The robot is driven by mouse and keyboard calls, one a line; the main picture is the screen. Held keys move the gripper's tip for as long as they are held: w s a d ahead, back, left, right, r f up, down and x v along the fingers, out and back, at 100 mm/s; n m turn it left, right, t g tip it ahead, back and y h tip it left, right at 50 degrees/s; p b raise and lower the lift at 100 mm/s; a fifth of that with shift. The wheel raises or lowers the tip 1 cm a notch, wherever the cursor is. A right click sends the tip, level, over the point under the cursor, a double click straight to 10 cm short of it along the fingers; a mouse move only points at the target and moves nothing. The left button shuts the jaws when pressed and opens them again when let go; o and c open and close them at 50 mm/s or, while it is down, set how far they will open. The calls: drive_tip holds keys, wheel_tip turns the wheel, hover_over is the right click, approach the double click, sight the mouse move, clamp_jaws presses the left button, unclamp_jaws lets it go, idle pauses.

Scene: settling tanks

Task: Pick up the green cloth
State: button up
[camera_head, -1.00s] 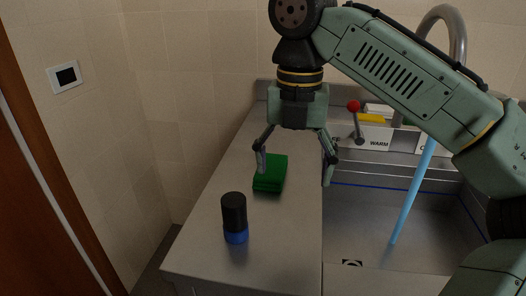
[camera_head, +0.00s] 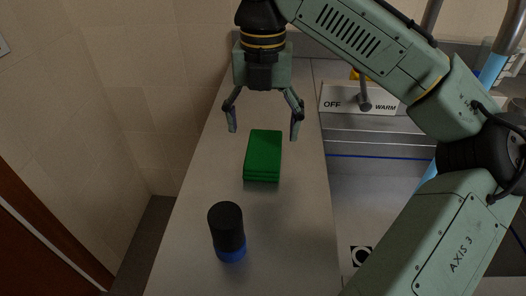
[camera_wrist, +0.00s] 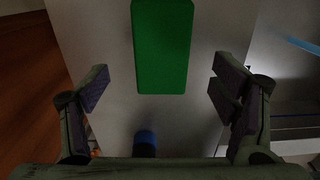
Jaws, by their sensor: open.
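The green cloth (camera_head: 263,155) is a folded, stacked block lying flat on the grey counter. It also shows at the top middle of the wrist view (camera_wrist: 162,45). My gripper (camera_head: 264,128) is open and empty, pointing down, with its fingers spread wider than the cloth. In the head view the fingertips appear just above and behind the cloth's far end. In the wrist view the cloth lies ahead of the two fingertips (camera_wrist: 161,92), apart from both. None of the cloth is hidden in the head view.
A black and blue cylinder (camera_head: 227,232) stands on the counter (camera_head: 300,220) in front of the cloth; its blue part shows in the wrist view (camera_wrist: 145,140). An OFF/WARM panel (camera_head: 350,100) is behind. A wall is left.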

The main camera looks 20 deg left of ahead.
sight(264, 147)
drive_tip(key=shift+w+f, duration=0.15)
drive_tip(key=shift+f, duration=2.85)
drive_tip(key=shift+c, duration=0.5)
drive_tip(key=c, duration=1.1)
drive_tip(key=shift+r, duration=0.1)
drive_tip(key=shift+c, duration=0.2)
drive_tip(key=shift+r, duration=0.5)
drive_tip(key=shift+s+d+r, duration=0.15)
drive_tip(key=shift+d+r, duration=0.1)
drive_tip(key=shift+r, duration=0.35)
drive_tip(key=shift+s+d+r, duration=0.15)
drive_tip(key=shift+d+r, duration=0.05)
drive_tip(key=shift+r, duration=0.4)
drive_tip(key=s+d, duration=0.3)
drive_tip(key=s+d+r, duration=0.1)
drive_tip(key=s+d, duration=0.3)
drive_tip(key=s+d+b, duration=0.1)
drive_tip(key=s+d, duration=0.2)
drive_tip(key=shift+s+d+r, duration=0.25)
drive_tip(key=shift+d, duration=0.15)
